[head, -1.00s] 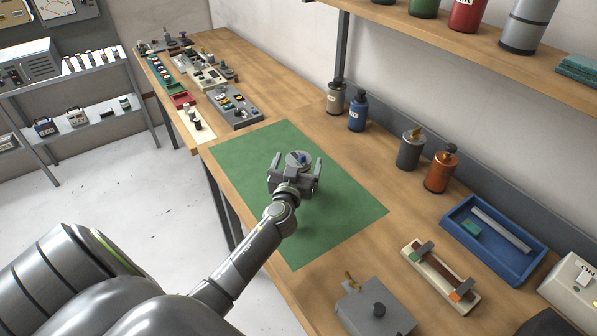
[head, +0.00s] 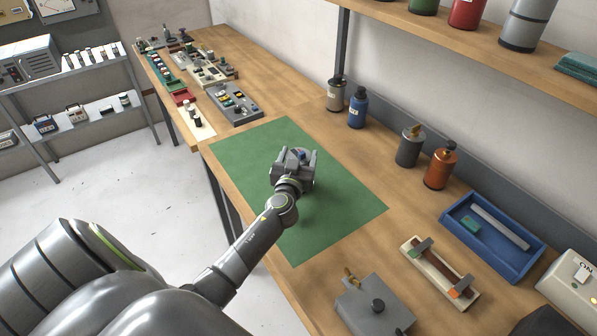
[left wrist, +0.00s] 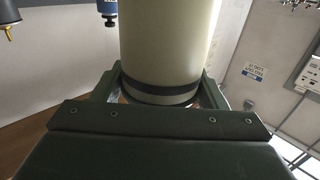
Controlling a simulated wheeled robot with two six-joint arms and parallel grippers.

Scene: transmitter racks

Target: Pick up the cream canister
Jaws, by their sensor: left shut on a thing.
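The cream canister (left wrist: 165,40) is a tall, pale cylinder with a dark band near its lower end, large in the left wrist view. My left gripper (left wrist: 158,88) is shut on it, with one finger on each side. In the head view my left gripper (head: 296,160) is over the green mat (head: 345,205). My right gripper is not in view.
A pale canister (head: 337,97), a blue bottle (head: 357,111), a grey canister (head: 408,149) and an orange one (head: 440,167) stand along the wall. A blue tray (head: 465,240) and a grey box (head: 372,312) are nearer. An overhead shelf (head: 450,30) holds more canisters. The mat around is clear.

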